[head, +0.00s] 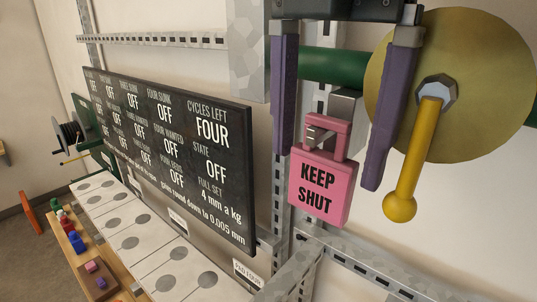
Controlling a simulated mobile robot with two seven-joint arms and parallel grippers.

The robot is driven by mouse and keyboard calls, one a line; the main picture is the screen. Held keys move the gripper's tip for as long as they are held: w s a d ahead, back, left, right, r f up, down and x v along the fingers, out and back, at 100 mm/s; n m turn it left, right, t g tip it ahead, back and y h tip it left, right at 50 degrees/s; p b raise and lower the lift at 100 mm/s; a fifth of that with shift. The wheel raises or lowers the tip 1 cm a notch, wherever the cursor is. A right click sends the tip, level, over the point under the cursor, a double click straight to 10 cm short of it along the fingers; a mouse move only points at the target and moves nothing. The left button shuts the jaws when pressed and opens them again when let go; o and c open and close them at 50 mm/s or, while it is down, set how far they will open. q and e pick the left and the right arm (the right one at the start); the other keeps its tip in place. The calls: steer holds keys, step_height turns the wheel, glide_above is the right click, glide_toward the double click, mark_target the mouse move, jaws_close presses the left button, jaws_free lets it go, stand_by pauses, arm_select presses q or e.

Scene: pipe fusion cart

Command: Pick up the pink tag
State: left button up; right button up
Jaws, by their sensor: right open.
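The pink tag (324,187) reads "KEEP SHUT" and hangs by its pink loop from a grey metal bracket (346,105) below a green pipe. My right gripper (328,165) comes down from the top of the view with its two purple-lined fingers apart. One finger is to the left of the tag's loop, the other to its right. The fingertips reach about the height of the tag's upper part, and the gripper holds nothing. Whether the fingers are level in depth with the tag is hard to tell. My left gripper does not show.
A yellow lever (412,165) with a ball end hangs in front of a brass disc (455,75), close to the right finger. A black status board (165,150) stands at the left. Metal rails (380,272) run below the tag. A white panel with grey discs (130,242) lies lower left.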

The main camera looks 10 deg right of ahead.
mark_target(324, 154)
step_height(324, 154, down, 3)
steer(key=shift+f+p, duration=0.2)
steer(key=shift+p, duration=0.7)
steer(key=shift+f, duration=0.25)
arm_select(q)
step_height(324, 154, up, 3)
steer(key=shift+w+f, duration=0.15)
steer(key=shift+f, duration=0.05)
arm_select(e)
steer(key=c, duration=1.1)
steer(key=shift+r, duration=0.1)
